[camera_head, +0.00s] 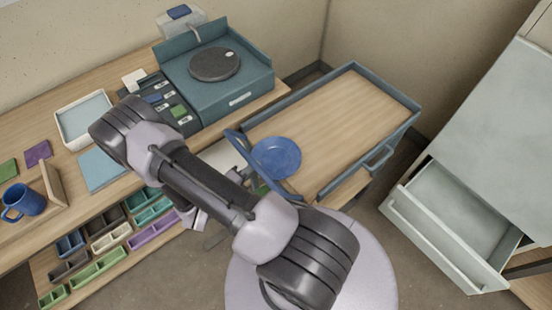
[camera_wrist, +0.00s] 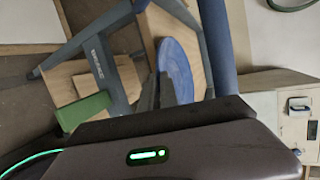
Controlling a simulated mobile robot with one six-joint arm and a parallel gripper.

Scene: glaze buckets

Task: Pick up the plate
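The blue round plate (camera_head: 277,157) lies at the left end of the wooden-topped cart (camera_head: 335,115), near its blue handle bar. In the wrist view the plate (camera_wrist: 175,62) shows edge-tilted beyond the fingertips. In the head view my arm crosses in front of the shelf and hides most of the gripper.
A workbench holds a teal wheel unit (camera_head: 235,85), a white tray (camera_head: 84,120) and a blue mug (camera_head: 22,203). Coloured bins (camera_head: 98,268) sit below. The cart has raised blue rails. A grey cabinet with an open drawer (camera_head: 450,230) stands right. Most of the cart top is clear.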

